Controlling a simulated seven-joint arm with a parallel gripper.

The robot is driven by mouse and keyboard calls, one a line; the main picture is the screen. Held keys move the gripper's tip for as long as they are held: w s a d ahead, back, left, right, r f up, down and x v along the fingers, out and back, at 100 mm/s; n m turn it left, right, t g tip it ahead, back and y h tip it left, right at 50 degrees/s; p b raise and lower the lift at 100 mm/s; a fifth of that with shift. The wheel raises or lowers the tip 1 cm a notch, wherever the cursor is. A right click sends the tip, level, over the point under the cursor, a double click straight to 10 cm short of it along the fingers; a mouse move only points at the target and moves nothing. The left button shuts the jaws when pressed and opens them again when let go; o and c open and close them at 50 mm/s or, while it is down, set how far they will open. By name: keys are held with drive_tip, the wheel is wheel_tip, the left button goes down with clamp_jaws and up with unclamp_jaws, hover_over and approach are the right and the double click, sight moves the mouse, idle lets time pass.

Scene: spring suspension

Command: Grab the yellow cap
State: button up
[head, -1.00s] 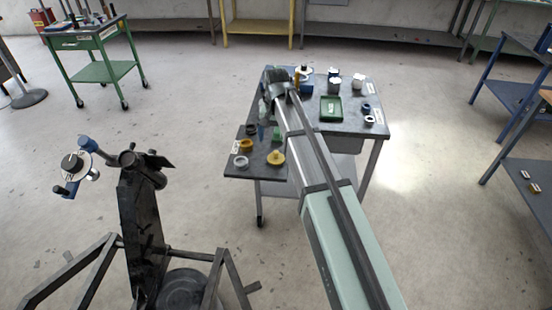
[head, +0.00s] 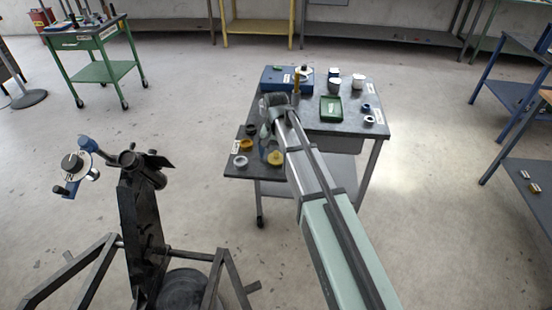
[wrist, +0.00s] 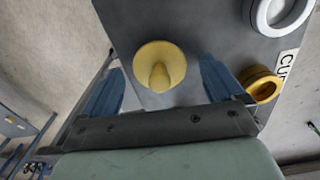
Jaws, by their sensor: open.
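The yellow cap (wrist: 160,65) lies on the grey tabletop, a round disc with a knob in its middle. In the wrist view it sits between and a little beyond the two blue fingers of my gripper (wrist: 158,92), which are apart with nothing held. In the head view the yellow cap (head: 275,158) is on the table's lower left part, just below my gripper (head: 268,138). My arm partly covers the tabletop there. I cannot tell the exact height of the fingers above the cap.
A yellow ring (wrist: 262,84) and a white ring (wrist: 280,14) lie right of the cap in the wrist view, by a label. In the head view, a green tray (head: 331,109), a blue case (head: 285,79) and white parts stand farther back. A black stand (head: 146,220) is at left.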

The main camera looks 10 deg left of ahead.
drive_tip(key=shift+c, duration=0.4)
drive_tip(key=c, duration=1)
drive_tip(key=shift+r, duration=0.1)
drive_tip(key=shift+c, duration=0.2)
